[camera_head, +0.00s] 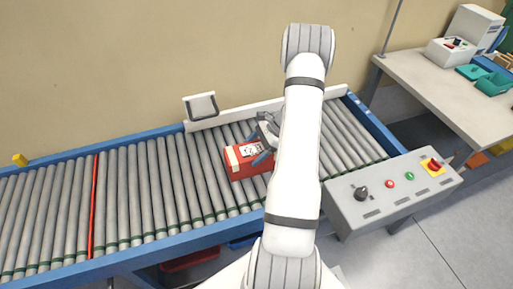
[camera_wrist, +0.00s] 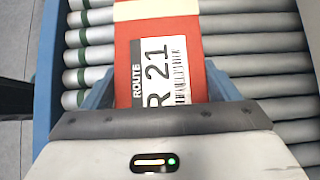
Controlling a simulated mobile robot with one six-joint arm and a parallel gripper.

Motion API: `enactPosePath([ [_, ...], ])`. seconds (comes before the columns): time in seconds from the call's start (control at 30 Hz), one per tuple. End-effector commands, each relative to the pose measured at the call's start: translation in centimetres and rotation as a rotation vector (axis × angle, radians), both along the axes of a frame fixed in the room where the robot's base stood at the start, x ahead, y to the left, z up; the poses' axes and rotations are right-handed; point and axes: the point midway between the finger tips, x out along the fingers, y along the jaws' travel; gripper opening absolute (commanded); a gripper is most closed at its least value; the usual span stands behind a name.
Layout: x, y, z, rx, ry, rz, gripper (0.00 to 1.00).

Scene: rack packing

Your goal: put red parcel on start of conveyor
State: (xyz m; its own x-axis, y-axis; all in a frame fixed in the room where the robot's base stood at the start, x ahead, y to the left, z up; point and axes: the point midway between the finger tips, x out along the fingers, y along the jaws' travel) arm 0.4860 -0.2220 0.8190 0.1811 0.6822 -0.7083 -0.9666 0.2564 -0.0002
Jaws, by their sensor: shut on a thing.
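The red parcel (camera_head: 240,163) is at the right part of the roller conveyor (camera_head: 140,185) in the head view, partly hidden behind my arm. It has a cream band and a white label. In the wrist view the parcel (camera_wrist: 130,60) lies between the two fingers, with the label reading "ROUTE" and "R 21". My gripper (camera_head: 264,146) is shut on the parcel; it also shows in the wrist view (camera_wrist: 158,95). The parcel is over the rollers; I cannot tell whether it touches them.
A grey control box (camera_head: 390,192) with a knob and buttons stands at the conveyor's near right edge. A white guide rail (camera_head: 235,115) and a small dark-framed panel (camera_head: 201,106) are along the back. A red line (camera_head: 94,205) crosses the left rollers. A workbench (camera_head: 440,90) stands at right.

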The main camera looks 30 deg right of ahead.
Motion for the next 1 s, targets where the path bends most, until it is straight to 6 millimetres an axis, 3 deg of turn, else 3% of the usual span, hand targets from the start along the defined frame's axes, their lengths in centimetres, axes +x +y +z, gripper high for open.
enactPosePath([
  [0.2,0.0,0.1,-0.4,0.001,0.0,0.001,0.42],
  [0.23,0.0,0.1,-0.3,0.0,0.001,0.001,0.84],
  [0.43,0.0,0.1,-0.2,0.0,0.001,0.001,1.0],
  [0.73,0.0,0.1,0.3,0.0,0.001,0.002,1.0],
  [1.0,-0.7,-3.3,3.3,-0.003,-0.004,0.0,1.0],
])
